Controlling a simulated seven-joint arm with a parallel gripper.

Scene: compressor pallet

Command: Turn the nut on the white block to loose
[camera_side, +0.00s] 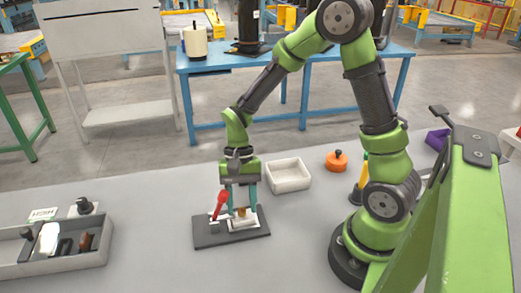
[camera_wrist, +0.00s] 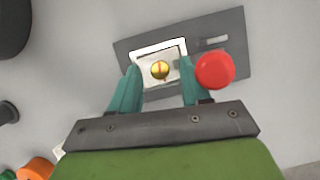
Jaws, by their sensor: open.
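A white block (camera_wrist: 174,51) sits on a dark grey plate (camera_wrist: 233,39), and the plate also shows in the side view (camera_side: 208,241). A brass-coloured nut (camera_wrist: 160,70) is on top of the block; in the side view the nut (camera_side: 241,211) is small. My gripper (camera_wrist: 160,75) points down over the block, its two teal fingers open and apart on either side of the nut. Whether the fingertips touch the block cannot be told. A red-topped handle (camera_wrist: 215,70) stands on the plate beside the right finger; in the side view this handle (camera_side: 220,203) is tilted.
A white open bin (camera_side: 289,176) stands behind the plate to the right. An orange round object (camera_side: 337,161) and a yellow-topped tool (camera_side: 363,178) are near my base. A grey divided tray (camera_side: 60,268) with several items is at the left. The table between tray and plate is clear.

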